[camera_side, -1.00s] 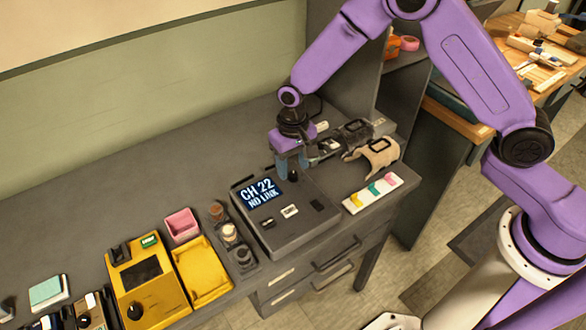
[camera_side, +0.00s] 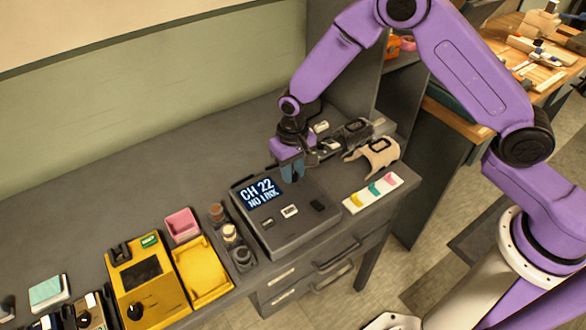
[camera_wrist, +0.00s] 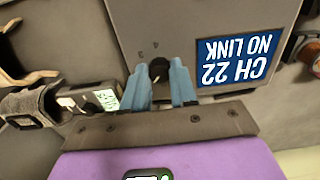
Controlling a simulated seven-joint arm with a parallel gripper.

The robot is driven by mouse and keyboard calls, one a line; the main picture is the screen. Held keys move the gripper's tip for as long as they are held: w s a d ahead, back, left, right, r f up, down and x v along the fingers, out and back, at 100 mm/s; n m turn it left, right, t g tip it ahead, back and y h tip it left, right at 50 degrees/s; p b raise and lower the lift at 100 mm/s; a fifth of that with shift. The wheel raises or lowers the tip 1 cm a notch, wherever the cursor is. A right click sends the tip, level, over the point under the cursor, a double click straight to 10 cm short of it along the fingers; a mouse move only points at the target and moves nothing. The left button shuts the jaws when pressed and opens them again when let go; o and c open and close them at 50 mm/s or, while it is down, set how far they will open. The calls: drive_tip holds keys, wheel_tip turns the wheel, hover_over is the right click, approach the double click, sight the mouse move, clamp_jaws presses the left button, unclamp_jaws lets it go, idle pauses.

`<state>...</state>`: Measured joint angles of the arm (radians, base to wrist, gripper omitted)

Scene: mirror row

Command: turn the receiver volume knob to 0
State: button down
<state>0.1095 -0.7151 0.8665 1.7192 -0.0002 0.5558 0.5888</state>
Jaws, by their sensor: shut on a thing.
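The receiver (camera_side: 285,215) is a dark grey box on the bench. Its lit screen (camera_side: 259,193) reads "CH 22 NO LINK"; the screen shows upside down in the wrist view (camera_wrist: 235,60). A small round black knob (camera_wrist: 158,68) sits on the receiver's top beside the screen, with small faint digits near it in the wrist view. My gripper (camera_side: 291,174) points down over the receiver's far right part. Its two blue fingers (camera_wrist: 163,82) are shut on the knob, one on each side. The knob is largely hidden by the fingers in the side view. The knob's exact setting is too small to read.
Left of the receiver are a rack of small round items (camera_side: 230,235), a yellow device (camera_side: 146,280), a yellow tray (camera_side: 203,272) and a pink box (camera_side: 182,225). At right lie a white strip with coloured pieces (camera_side: 372,193) and a beige glove-like item (camera_side: 378,157).

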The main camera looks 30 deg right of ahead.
drive_tip(key=n, duration=0.4)
drive_tip(key=shift+n, duration=2.3)
drive_tip(key=c, duration=0.9)
unclamp_jaws()
wheel_tip(320, 180, up, 18)
drive_tip(key=shift+f, duration=0.25)
drive_tip(key=shift+s, duration=0.1)
